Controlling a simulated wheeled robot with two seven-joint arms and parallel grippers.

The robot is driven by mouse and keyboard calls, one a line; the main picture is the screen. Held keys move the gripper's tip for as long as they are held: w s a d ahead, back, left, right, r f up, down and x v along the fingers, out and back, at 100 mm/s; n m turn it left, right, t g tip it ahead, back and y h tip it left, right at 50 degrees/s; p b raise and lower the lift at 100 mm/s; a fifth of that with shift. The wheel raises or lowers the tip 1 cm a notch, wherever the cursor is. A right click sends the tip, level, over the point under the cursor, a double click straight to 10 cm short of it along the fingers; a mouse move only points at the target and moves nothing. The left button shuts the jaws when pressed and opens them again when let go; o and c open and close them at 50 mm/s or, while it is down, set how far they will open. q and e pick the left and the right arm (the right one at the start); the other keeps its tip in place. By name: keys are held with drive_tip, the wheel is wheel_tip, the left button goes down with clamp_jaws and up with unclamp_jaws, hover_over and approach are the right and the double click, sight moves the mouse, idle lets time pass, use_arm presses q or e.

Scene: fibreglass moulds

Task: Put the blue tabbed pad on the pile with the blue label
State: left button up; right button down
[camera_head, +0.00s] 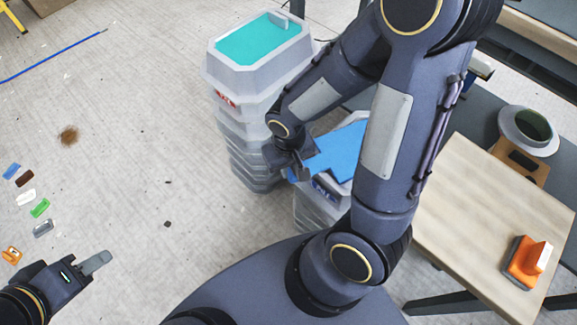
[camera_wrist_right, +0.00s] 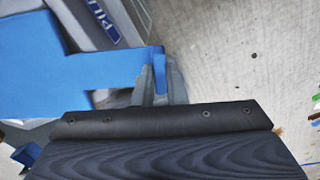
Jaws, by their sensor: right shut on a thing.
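The blue tabbed pad (camera_head: 340,152) is held by its tab in my right gripper (camera_head: 293,172). In the right wrist view the pad (camera_wrist_right: 60,75) spreads left from the fingers (camera_wrist_right: 160,85), which are shut on the tab. The pad is over the pile with the blue label (camera_head: 312,212), covering part of its top. I cannot tell whether it touches the pile. The blue label (camera_head: 326,189) also shows in the wrist view (camera_wrist_right: 103,20). My left gripper (camera_head: 97,262) is at the lower left, over the floor; its finger gap is unclear.
A taller pile of grey moulds with a red label (camera_head: 226,98) and a teal top (camera_head: 255,38) stands just left. A wooden table (camera_head: 475,210) at right holds an orange-handled tool (camera_head: 528,262). Several small coloured pieces lie at far left. The left floor is mostly clear.

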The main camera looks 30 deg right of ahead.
drive_tip(key=c, duration=1.5)
unclamp_jaws()
drive_tip(key=shift+f, duration=0.1)
drive_tip(key=shift+o, duration=0.2)
drive_tip(key=shift+r+p, duration=0.35)
drive_tip(key=shift+p, duration=0.05)
drive_tip(key=s+r+t+y+p, duration=0.2)
drive_tip(key=s+r, duration=0.2)
drive_tip(key=r, duration=0.7)
drive_tip(key=s+r+t+y+p, duration=0.1)
drive_tip(key=s+r+t+p, duration=0.1)
drive_tip(key=r, duration=0.9)
drive_tip(key=shift+s+t+y+p, duration=0.3)
drive_tip(key=shift+s+t+y, duration=0.1)
drive_tip(key=shift+s+t, duration=0.45)
drive_tip(key=shift+d+r, duration=0.1)
drive_tip(key=shift+r, duration=0.05)
